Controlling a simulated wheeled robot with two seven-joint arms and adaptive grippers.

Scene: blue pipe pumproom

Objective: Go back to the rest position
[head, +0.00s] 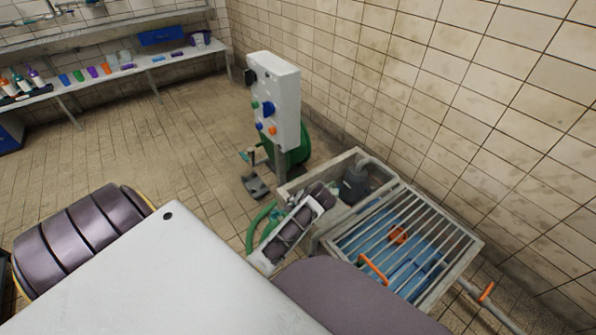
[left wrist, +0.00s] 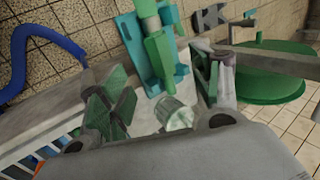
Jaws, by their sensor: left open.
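My left gripper (left wrist: 160,85) is open in the left wrist view, with its two green-padded fingers spread apart. A pale, greenish-white rounded piece (left wrist: 174,114) shows between the fingers, and I cannot tell how far beyond them it is. A teal bracket with a green pipe (left wrist: 155,45) stands behind the gap. In the head view, a purple-grey and white arm part of mine (head: 290,230) lies beside the grated basin (head: 470,245). The left fingers cannot be made out clearly there. My right gripper is in neither view.
A white control panel (head: 275,95) on a post stands before a green reel (head: 297,148), which also shows in the wrist view (left wrist: 262,75). A blue hose (left wrist: 45,40) curves at left. A shelf (head: 110,72) with bottles and cups lines the back wall. The tiled floor at left is clear.

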